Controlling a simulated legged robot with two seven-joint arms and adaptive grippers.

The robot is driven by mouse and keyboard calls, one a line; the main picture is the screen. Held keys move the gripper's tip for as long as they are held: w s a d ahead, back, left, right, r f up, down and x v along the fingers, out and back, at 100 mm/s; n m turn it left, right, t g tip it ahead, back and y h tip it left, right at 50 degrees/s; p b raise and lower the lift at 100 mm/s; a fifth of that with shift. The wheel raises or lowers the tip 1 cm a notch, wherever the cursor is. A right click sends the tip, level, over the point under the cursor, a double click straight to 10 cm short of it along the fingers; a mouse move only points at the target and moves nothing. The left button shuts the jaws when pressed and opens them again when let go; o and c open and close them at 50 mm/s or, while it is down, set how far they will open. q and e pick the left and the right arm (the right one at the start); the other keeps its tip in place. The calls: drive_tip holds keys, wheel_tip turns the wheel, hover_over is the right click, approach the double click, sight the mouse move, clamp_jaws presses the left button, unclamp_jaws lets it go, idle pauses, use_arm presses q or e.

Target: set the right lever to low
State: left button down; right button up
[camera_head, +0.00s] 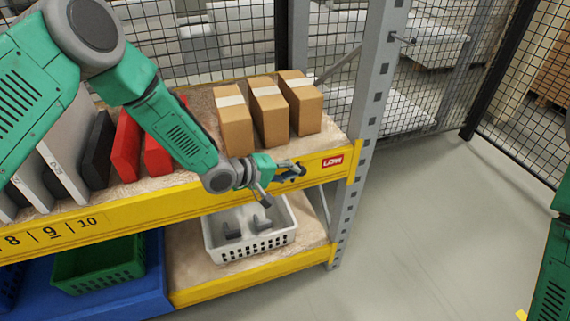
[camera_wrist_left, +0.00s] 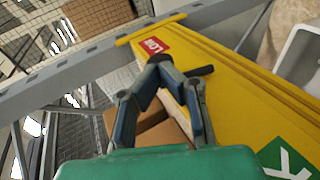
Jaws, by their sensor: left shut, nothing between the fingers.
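The red LOW label (camera_head: 332,161) is on the yellow front beam (camera_head: 130,207) of the upper shelf, near its right end. It also shows in the left wrist view (camera_wrist_left: 154,46), just beyond my fingertips. My left gripper (camera_head: 298,170) is shut and empty in front of the beam, left of the label. In the left wrist view its fingertips (camera_wrist_left: 160,63) meet beside a short dark bar (camera_wrist_left: 200,71), which may be the lever. The fingers partly hide that bar, and I cannot tell whether they touch it. Only part of my right arm shows at the right edge.
Several cardboard boxes (camera_head: 267,110) stand on the upper shelf behind my left gripper. A white basket (camera_head: 218,243) with dark parts sits below. A grey upright (camera_head: 365,110) stands right of the label. The floor (camera_head: 430,230) to the right is clear.

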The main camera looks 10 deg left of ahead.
sight(304, 168)
use_arm(q)
drive_tip(key=shift+w+d+r+g+y+p, duration=0.2)
drive_tip(key=shift+w+d+g+y+p, duration=0.35)
drive_tip(key=shift+d+g+y, duration=0.4)
drive_tip(key=shift+w+d+f+t, duration=0.25)
drive_tip(key=shift+w+d+f, duration=0.15)
drive_tip(key=shift+d, duration=0.1)
drive_tip(key=shift+w, duration=0.1)
drive_tip(key=shift+d+r, duration=0.15)
drive_tip(key=shift+r, duration=0.1)
